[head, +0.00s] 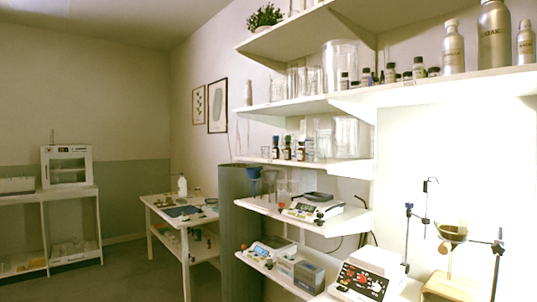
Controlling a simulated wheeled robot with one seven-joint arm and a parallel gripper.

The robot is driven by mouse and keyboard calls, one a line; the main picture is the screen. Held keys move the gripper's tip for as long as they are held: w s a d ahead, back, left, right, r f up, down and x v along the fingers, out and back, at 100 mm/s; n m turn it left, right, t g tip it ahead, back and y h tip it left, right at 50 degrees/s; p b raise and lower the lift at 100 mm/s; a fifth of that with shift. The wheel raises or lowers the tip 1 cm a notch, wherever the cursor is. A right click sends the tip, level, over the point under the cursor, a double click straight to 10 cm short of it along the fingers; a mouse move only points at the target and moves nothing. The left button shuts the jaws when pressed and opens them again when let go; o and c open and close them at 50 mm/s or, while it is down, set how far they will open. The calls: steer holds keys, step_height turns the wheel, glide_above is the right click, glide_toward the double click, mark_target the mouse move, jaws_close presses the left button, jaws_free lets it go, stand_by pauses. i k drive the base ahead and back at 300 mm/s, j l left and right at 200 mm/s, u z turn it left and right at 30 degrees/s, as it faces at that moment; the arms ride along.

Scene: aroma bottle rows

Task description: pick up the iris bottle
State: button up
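I cannot tell which bottle is the iris bottle; the small labels are unreadable from here. Small dark bottles with labels (418,68) stand in a loose row on the upper shelf (400,93) at the right. Three brown bottles (287,149) with dark, blue or reddish caps stand on the shelf below (335,168), left of clear glassware. Three silver metal bottles (494,35) of different sizes stand at the upper right. My gripper is not in view, so its state is not shown.
A hotplate-like device (362,283) and a clamp stand (498,250) are at the lower right. A white side table (160,208) stands further back. The floor at left is open.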

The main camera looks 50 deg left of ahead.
mark_target(276, 150)
steer(key=j, duration=0.55)
steer(key=i+j+u, duration=0.1)
steer(key=j, duration=0.95)
steer(key=i+j+u, duration=0.1)
steer(key=j, duration=0.45)
steer(key=i+j, duration=0.1)
steer(key=j, duration=0.4)
steer(key=j+u, duration=0.15)
steer(key=j, duration=0.4)
steer(key=i+j, duration=0.15)
steer(key=j, duration=0.35)
steer(key=i+j+u, duration=0.1)
steer(key=j, duration=0.4)
